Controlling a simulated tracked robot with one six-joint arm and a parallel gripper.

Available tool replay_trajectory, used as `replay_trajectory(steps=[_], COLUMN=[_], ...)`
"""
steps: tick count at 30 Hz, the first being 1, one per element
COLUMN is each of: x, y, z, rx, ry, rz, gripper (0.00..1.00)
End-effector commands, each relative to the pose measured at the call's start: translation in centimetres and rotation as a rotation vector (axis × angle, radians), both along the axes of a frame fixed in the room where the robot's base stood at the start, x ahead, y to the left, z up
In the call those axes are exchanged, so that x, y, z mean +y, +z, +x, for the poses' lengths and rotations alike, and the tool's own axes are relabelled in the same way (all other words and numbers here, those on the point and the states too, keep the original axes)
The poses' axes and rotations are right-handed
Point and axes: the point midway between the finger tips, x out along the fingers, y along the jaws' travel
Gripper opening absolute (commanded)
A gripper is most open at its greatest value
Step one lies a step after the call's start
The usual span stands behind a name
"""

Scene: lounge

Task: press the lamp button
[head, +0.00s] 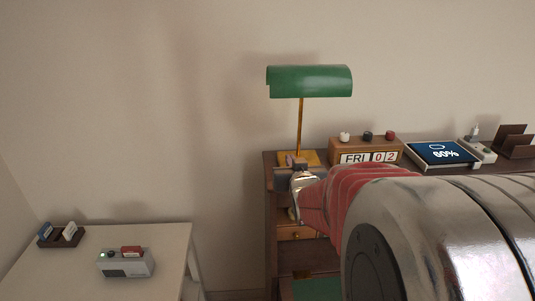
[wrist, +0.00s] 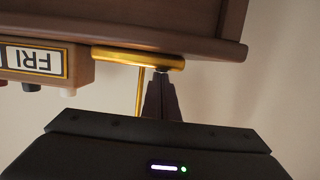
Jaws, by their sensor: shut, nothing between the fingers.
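The lamp has a green shade (head: 310,82) on a thin brass stem (head: 300,125), and a brass base (head: 312,157) on the dark wooden desk. In the wrist view, which is upside down, the brass base (wrist: 125,57) shows at the desk edge. My gripper (head: 291,162) is in front of the base in the head view. In the wrist view my gripper (wrist: 160,76) is shut and empty, with its tips at the base's end. I cannot tell whether they touch. I cannot make out the button; the fingers cover part of the base. The lamp shows no clear glow.
A wooden calendar block (head: 366,150) reading FRI 02 stands right of the lamp, with several knobs on top. A pale side table (head: 60,277) at left holds a grey device (head: 126,264) and a small card holder (head: 61,236).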

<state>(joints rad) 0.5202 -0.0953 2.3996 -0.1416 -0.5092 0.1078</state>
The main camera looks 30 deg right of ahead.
Motion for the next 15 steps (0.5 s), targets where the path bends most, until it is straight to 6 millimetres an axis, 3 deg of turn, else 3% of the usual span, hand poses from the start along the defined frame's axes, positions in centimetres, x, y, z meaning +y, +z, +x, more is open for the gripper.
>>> replay_trajectory(steps=[1, 2, 10, 15], x=[0.2, 0.2, 0.2, 0.9], y=[-1.0, -0.8, 3.8, 4.3], z=[-0.2, -0.2, -0.1, -1.7], rx=[0.026, 0.025, -0.003, -0.006], ry=[0.0, 0.001, 0.002, 0.001], rz=[0.013, 0.012, -0.002, -0.002], gripper=[0.0, 0.0, 0.0, 0.0])
